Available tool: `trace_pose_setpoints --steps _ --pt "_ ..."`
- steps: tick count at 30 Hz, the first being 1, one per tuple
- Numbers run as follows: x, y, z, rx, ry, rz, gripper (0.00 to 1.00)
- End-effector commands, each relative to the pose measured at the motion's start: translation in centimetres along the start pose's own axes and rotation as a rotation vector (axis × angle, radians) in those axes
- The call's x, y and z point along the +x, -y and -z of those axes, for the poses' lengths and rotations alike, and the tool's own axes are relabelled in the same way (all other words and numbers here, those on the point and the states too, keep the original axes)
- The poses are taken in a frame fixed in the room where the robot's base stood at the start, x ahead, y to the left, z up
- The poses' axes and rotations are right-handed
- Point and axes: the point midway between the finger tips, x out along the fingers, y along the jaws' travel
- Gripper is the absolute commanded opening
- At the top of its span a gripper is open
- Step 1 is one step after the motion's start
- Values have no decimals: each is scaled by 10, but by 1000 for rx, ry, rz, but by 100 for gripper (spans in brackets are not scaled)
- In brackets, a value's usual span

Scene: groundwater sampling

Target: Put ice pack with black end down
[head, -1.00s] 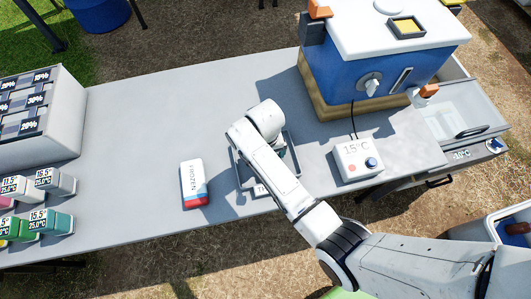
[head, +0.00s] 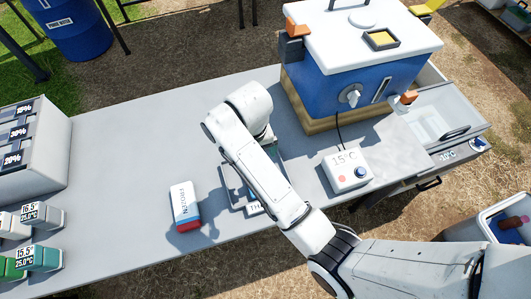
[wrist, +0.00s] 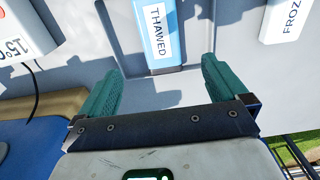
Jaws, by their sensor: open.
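A light-blue ice pack with a white THAWED label (wrist: 162,28) lies flat in a shallow grey tray (head: 226,182) on the table. In the head view my arm covers most of it, and only the start of its label (head: 254,207) shows. My gripper (wrist: 161,68) is open and empty, with green fingers. In the wrist view the pack's near end lies just past the fingertips, between their lines, apart from both. A white ice pack marked FROZEN (head: 186,207), with a red end, lies left of the tray; it also shows in the wrist view (wrist: 288,20).
A white 15°C control box (head: 347,170) stands right of the tray, wired to a blue cooler (head: 335,92) with a tap. Label-topped sample blocks (head: 40,258) and a grey rack (head: 35,150) stand at left. The table's middle left is clear.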

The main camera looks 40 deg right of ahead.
Motion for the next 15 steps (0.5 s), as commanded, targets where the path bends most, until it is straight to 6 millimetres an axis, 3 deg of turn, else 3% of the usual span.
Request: trace_pose_setpoints --steps 8,11,15 --pt "0 -4 -2 -1 -1 -3 100" --pt "5 -21 -11 -11 -11 -13 100" --pt "18 -68 -44 -55 -38 -35 100"
